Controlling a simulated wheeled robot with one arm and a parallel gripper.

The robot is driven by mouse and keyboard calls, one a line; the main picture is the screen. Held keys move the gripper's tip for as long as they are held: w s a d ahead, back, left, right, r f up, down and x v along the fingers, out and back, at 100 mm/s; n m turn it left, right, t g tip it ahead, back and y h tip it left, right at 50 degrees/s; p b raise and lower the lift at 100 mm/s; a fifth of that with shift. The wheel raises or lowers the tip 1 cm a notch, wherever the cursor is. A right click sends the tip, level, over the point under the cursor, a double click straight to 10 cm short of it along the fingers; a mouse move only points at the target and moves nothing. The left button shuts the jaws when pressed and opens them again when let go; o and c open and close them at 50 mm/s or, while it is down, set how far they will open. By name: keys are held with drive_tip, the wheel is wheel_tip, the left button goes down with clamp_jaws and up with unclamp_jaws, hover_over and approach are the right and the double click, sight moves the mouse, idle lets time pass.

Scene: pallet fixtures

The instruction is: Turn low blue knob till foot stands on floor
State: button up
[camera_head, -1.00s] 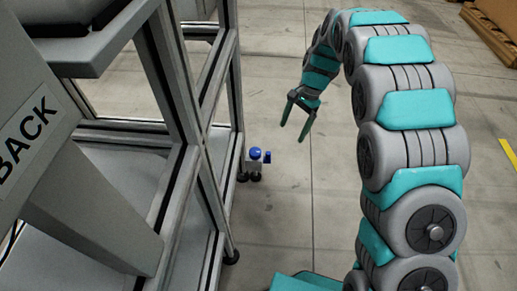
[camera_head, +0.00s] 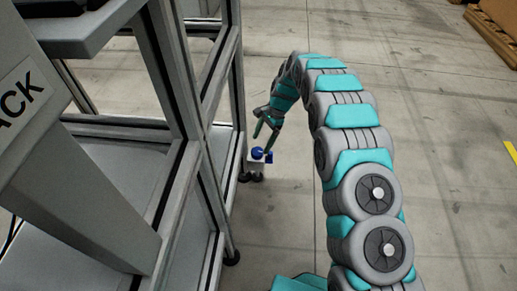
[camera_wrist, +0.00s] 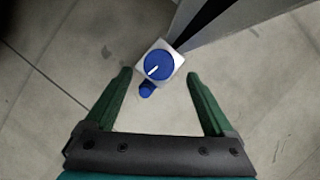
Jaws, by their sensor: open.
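The low blue knob (camera_head: 257,153) sits on top of a small grey block (camera_head: 254,165) at the foot of the frame's corner post. In the wrist view the knob (camera_wrist: 158,66) is round, with a white line across it, on a square light plate (camera_wrist: 175,78). A second, smaller blue piece (camera_wrist: 147,89) sticks out beside it, and also shows in the head view (camera_head: 269,157). My gripper (camera_wrist: 160,80) is open, with its green fingers apart on either side of the knob. In the head view my gripper (camera_head: 265,133) is just above the knob. Dark feet (camera_head: 256,176) show below the block; floor contact is unclear.
The grey metal frame (camera_head: 190,125) with shelves fills the left side. Another dark foot (camera_head: 231,257) stands nearer along it. The concrete floor (camera_head: 450,150) to the right is clear. Wooden pallets (camera_head: 495,25) lie at the far right.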

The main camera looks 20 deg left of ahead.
sight(258, 151)
drive_tip(key=x, duration=0.4)
drive_tip(key=shift+f, duration=0.25)
